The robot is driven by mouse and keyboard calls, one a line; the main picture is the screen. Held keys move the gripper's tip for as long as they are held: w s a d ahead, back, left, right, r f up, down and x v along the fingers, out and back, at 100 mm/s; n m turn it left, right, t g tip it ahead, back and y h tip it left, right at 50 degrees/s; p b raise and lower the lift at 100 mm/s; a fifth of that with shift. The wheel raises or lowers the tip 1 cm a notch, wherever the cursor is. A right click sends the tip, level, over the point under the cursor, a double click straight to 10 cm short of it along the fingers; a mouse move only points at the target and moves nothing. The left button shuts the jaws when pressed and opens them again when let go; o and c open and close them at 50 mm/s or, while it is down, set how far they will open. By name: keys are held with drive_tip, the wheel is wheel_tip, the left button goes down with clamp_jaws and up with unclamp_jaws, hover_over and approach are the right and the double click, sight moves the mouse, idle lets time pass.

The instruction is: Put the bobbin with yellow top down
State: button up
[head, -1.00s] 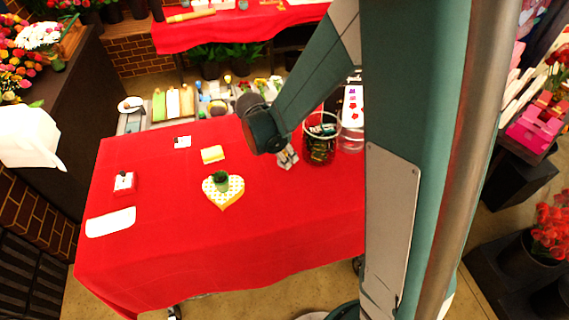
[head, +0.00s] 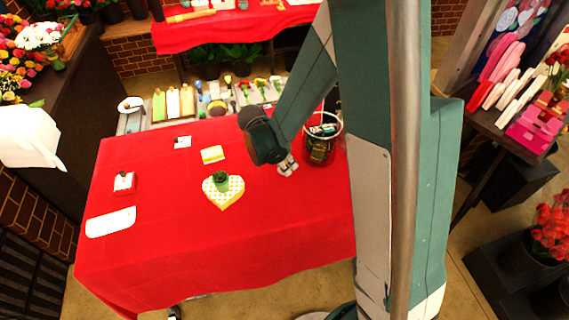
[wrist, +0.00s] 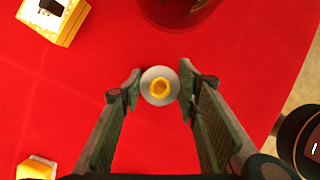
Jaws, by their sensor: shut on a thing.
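The bobbin (wrist: 147,87) shows from above in the wrist view as a pale grey disc with a yellow ring-shaped top at its middle. My gripper (wrist: 160,88) is shut on it, with one finger at each side. In the head view my gripper (head: 287,166) is over the right part of the red table (head: 190,245), just left of a glass jar. The bobbin cannot be made out clearly there. I cannot tell whether its underside touches the cloth.
The glass jar (head: 320,153) with dark contents stands close to my gripper. The front cloth is clear.

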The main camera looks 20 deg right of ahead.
drive_tip(key=shift+f, duration=0.25)
drive_tip(key=shift+f, duration=0.2)
drive_tip(key=o, duration=0.9)
drive_tip(key=shift+r, duration=0.2)
drive_tip(key=shift+v, duration=6)
